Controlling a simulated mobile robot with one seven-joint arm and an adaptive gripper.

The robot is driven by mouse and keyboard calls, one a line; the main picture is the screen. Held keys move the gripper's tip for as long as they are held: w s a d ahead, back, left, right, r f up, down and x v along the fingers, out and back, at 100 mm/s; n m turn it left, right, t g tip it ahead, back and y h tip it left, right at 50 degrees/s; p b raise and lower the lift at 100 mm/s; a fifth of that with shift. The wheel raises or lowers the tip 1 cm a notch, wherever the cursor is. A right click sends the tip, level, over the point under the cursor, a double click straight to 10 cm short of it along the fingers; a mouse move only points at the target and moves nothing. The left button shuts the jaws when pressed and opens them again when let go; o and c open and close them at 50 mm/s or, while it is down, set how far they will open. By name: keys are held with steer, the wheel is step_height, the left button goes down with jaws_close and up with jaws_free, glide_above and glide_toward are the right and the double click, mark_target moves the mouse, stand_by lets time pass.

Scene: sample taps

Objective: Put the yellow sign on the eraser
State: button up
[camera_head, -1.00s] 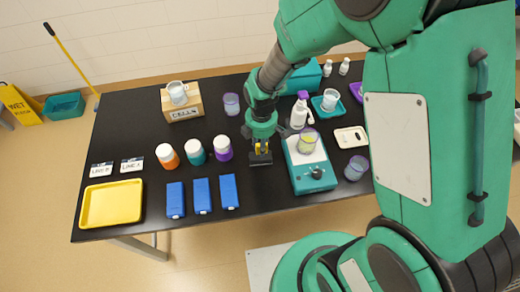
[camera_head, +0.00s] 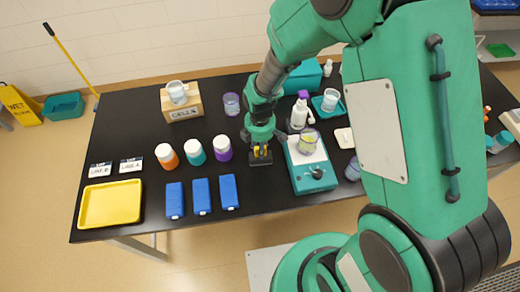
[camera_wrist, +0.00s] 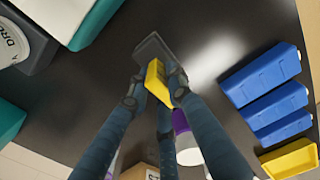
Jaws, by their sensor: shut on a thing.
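The small yellow sign (camera_wrist: 157,84) is between my fingers in the wrist view, and a bit of it (camera_head: 257,151) shows in the head view. My gripper (camera_head: 260,150) is shut on it and points down over the black eraser (camera_head: 261,160). In the wrist view the dark eraser (camera_wrist: 153,47) lies just beyond the sign, its near part hidden by the sign and fingers. I cannot tell whether the sign touches the eraser.
A teal hot plate with a beaker (camera_head: 315,178) stands close right of my gripper. A purple-capped jar (camera_head: 222,149) and several blue boxes (camera_head: 229,192) are to the left. A yellow tray (camera_head: 109,222) lies at the table's left. The table in front of the eraser is clear.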

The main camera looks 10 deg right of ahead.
stand_by(0.3)
steer(key=o, duration=1)
steer(key=shift+f, duration=0.1)
steer(key=shift+c, duration=0.2)
step_height(320, 180, up, 12)
steer(key=shift+r+p, duration=0.2)
steer(key=shift+p, duration=0.7)
